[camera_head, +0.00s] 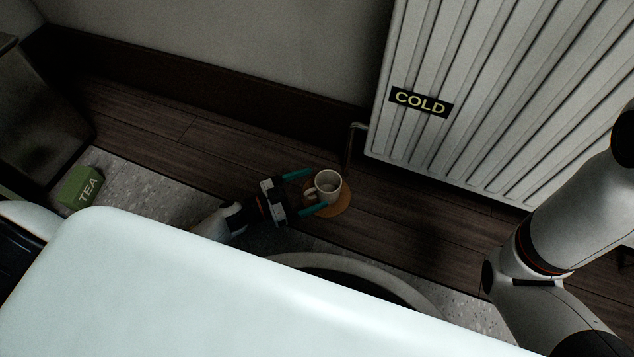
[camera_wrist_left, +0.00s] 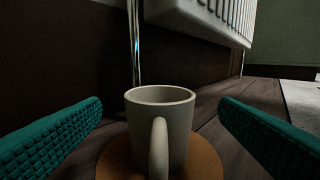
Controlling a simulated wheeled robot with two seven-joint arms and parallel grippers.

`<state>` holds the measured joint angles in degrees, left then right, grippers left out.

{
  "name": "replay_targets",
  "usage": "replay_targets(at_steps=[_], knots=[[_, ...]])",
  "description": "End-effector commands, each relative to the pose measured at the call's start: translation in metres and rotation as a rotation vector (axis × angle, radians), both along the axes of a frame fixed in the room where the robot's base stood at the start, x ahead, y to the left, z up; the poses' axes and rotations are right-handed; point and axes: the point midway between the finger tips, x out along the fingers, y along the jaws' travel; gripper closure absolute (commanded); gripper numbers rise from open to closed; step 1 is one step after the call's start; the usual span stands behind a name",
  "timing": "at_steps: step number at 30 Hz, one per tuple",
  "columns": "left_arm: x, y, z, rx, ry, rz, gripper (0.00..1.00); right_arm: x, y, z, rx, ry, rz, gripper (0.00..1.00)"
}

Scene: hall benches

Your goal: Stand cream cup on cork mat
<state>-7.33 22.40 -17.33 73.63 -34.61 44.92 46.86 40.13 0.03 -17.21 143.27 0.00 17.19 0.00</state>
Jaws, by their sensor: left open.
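The cream cup (camera_head: 328,184) stands upright on the round cork mat (camera_head: 341,204), which lies on the dark wooden floor. In the left wrist view the cup (camera_wrist_left: 178,115) is in the middle, its handle toward the camera, with the orange-brown mat (camera_wrist_left: 207,163) under it. My left gripper (camera_head: 308,193) is open, its teal fingers on either side of the cup's handle side. In the left wrist view the fingers (camera_wrist_left: 160,130) are apart from the cup, with a gap on both sides. My right gripper is out of view; only my right arm shows at the right.
A white ribbed radiator (camera_head: 500,90) with a COLD label (camera_head: 420,102) is behind the cup, its thin pipe (camera_wrist_left: 134,45) close behind. A green TEA box (camera_head: 82,188) sits at the left on a grey speckled mat (camera_head: 140,200). Bare floor lies right of the mat.

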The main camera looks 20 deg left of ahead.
Motion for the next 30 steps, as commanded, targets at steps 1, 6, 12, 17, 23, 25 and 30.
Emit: replay_targets(at_steps=[1,6,12,17,23,25,30], knots=[[-0.009,0.009,0.005,0.003,0.004,0.001,0.16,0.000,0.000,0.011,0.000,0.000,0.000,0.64],[-0.035,0.036,0.004,0.002,0.003,0.001,0.16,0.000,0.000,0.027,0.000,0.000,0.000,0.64],[-0.057,0.060,0.002,0.002,0.002,0.001,0.16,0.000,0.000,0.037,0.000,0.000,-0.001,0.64],[-0.065,0.068,0.001,0.001,0.000,0.001,0.16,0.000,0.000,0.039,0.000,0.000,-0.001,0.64],[-0.066,0.069,0.000,0.000,-0.001,0.001,0.16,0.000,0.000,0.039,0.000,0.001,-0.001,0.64],[-0.066,0.069,0.000,0.000,-0.001,0.000,0.16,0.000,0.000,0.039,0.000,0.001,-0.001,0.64],[-0.066,0.069,0.001,0.001,-0.001,0.000,0.16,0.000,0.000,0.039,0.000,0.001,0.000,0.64]])
